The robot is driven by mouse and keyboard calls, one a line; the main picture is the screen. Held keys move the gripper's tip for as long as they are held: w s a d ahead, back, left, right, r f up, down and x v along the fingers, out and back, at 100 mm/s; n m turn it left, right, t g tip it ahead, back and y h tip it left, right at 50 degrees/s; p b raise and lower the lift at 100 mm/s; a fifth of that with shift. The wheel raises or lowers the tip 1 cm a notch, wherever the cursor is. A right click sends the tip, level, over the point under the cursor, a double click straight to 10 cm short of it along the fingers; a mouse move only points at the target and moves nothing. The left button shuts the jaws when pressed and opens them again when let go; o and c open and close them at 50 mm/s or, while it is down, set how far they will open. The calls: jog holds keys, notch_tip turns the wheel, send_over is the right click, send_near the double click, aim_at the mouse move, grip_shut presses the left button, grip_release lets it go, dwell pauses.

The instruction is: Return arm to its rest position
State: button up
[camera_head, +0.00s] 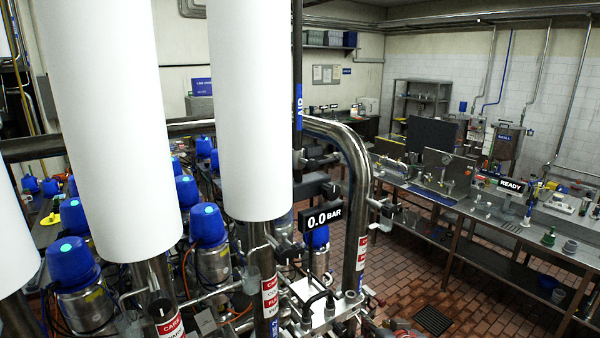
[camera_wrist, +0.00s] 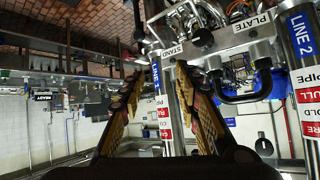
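My gripper (camera_wrist: 160,72) shows in the wrist view, its two yellow-and-black fingers standing apart. It is open, and I see nothing held between them. A pipe with a blue LINE 1 label (camera_wrist: 156,76) shows beyond the gap between the fingertips, and a STAND label (camera_wrist: 172,51) is close by. I cannot tell how far the fingers are from these. The wrist picture is rolled over, with the brick floor at the top. I cannot clearly make out my gripper in the head view.
Large white cylinders (camera_head: 250,110) and blue-topped valves (camera_head: 208,224) crowd the left of the head view. A bent steel pipe (camera_head: 357,190) and a 0.0 BAR display (camera_head: 324,218) stand mid-picture. A workbench (camera_head: 470,215) runs along the right, with open brick floor (camera_head: 420,270) before it.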

jog(key=s+f+g+b, duration=0.1)
jog(key=s+f+b, duration=0.4)
jog(key=s+b, duration=0.2)
jog(key=s+f+g+b, duration=0.2)
jog(key=s+f+b, duration=0.3)
jog(key=s+b, duration=0.3)
jog(key=s+f+g+h+b, duration=0.1)
jog(key=s+f+b, duration=0.4)
jog(key=s, duration=0.6)
jog(key=shift+g+b, duration=0.7)
jog(key=shift+b, duration=0.45)
jog(key=shift+s+a, duration=0.1)
jog(key=shift+c, duration=0.2)
